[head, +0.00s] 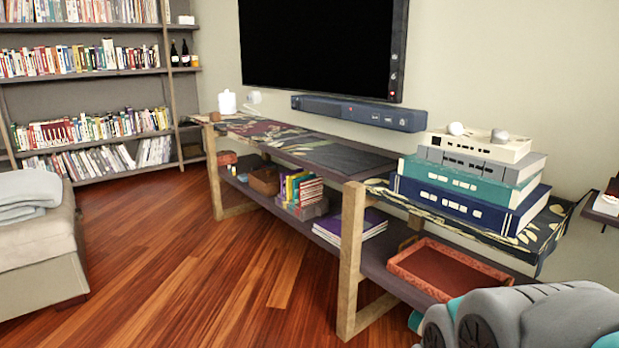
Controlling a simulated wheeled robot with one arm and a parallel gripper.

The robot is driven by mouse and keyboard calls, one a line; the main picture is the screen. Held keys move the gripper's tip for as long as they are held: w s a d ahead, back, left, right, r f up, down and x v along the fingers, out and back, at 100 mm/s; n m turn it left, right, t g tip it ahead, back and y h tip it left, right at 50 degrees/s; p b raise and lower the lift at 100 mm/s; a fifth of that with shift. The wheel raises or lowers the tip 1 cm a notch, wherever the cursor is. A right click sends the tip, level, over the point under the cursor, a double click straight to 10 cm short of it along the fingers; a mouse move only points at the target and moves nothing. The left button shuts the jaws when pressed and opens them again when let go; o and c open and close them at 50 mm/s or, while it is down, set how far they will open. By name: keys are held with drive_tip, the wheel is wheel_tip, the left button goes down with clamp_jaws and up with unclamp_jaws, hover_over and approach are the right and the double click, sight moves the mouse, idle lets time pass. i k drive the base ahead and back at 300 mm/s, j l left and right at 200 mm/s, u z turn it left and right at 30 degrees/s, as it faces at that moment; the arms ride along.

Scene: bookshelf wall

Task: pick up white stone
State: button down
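Two small pale rounded things lie on top of a stack of books at the right end of the long console. The left one (456,128) is whitish and looks like a white stone. The right one (499,136) is greyer, and I cannot tell for sure whether it is a stone too. The stack has a cream book (480,146) on top, with grey, teal (462,182) and dark blue books under it. My gripper is not in view; only grey and teal parts of my arm show at the bottom right.
The console (352,245) runs along the wall, with a red-brown tray (440,275) on its lower shelf. A black screen (315,45) and soundbar (360,112) hang above. A white jar-like thing (227,103) stands at its far end. The wood floor (200,270) is clear.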

sight(455, 129)
drive_tip(key=i+j, duration=0.15)
drive_tip(key=j, duration=0.2)
drive_tip(key=i+j, duration=0.15)
drive_tip(key=j, duration=0.15)
drive_tip(key=z, duration=1.75)
drive_tip(key=j, duration=0.05)
